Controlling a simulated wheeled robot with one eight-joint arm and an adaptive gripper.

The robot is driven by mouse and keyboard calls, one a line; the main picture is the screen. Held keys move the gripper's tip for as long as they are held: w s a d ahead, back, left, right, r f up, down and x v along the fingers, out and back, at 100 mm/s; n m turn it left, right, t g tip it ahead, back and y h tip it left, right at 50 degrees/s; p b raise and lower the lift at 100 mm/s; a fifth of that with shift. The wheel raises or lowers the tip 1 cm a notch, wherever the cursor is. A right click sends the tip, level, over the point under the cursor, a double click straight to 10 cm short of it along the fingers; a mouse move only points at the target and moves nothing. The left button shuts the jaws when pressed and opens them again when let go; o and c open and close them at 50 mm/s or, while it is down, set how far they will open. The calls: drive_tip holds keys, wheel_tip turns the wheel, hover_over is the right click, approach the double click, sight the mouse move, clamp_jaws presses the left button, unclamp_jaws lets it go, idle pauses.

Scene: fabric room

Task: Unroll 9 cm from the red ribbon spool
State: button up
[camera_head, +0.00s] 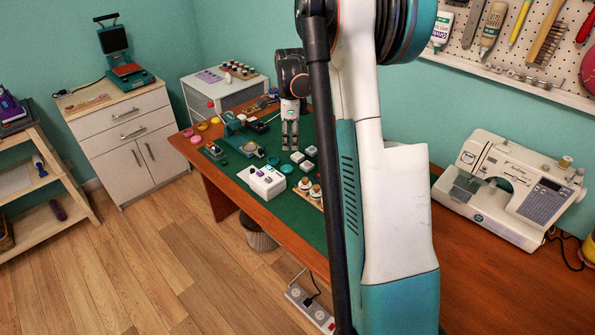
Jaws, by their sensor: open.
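My gripper (290,149) hangs over the green cutting mat (268,145) with its fingers pointing down. It looks empty, and its fingers are a little apart. No spool can be clearly told as the red ribbon spool. Small pink, red and yellow round items (197,139) lie at the far left edge of the table, left of my gripper; they are too small to tell whether one is a ribbon spool. Two small spool-like items (315,191) stand on a wooden holder in front and to the right of my gripper, partly hidden by my arm.
A white box (267,181), teal round items (287,168) and small pale boxes (309,151) stand on the mat. A teal device (240,140) is left of my gripper. A sewing machine (510,190) stands at the right. My arm hides the middle of the table.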

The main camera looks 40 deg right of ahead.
sight(305, 178)
drive_tip(key=d+f+m, duration=0.4)
drive_tip(key=d+f, duration=0.2)
drive_tip(key=shift+g+y, duration=0.3)
drive_tip(key=shift+g, duration=0.1)
drive_tip(key=f+b, duration=0.1)
drive_tip(key=f, duration=0.3)
drive_tip(key=s+f+b, duration=0.1)
drive_tip(key=f+b, duration=0.1)
drive_tip(key=f, duration=0.3)
drive_tip(key=f+b, duration=0.1)
drive_tip(key=f, duration=0.3)
drive_tip(key=shift+s+a+f, duration=0.1)
drive_tip(key=shift+s+f, duration=0.05)
drive_tip(key=shift+f, duration=0.2)
clamp_jaws()
